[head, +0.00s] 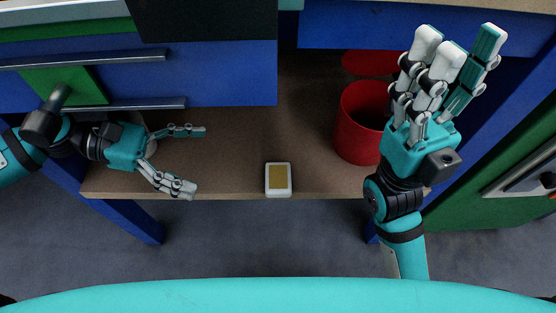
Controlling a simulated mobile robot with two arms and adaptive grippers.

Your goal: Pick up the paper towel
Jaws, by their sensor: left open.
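I cannot clearly make out a paper towel. My right gripper (465,47) is raised at the right, fingers apart and pointing to the top of the picture, and looks empty. It partly covers the red bucket (358,125).
A small white block with a yellow-brown top (278,179) lies at the front edge of the worktop (235,145). The worktop's middle is otherwise clear. Blue drawers (225,75) with metal handles stand at the back left. A green cabinet (500,205) is at the right.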

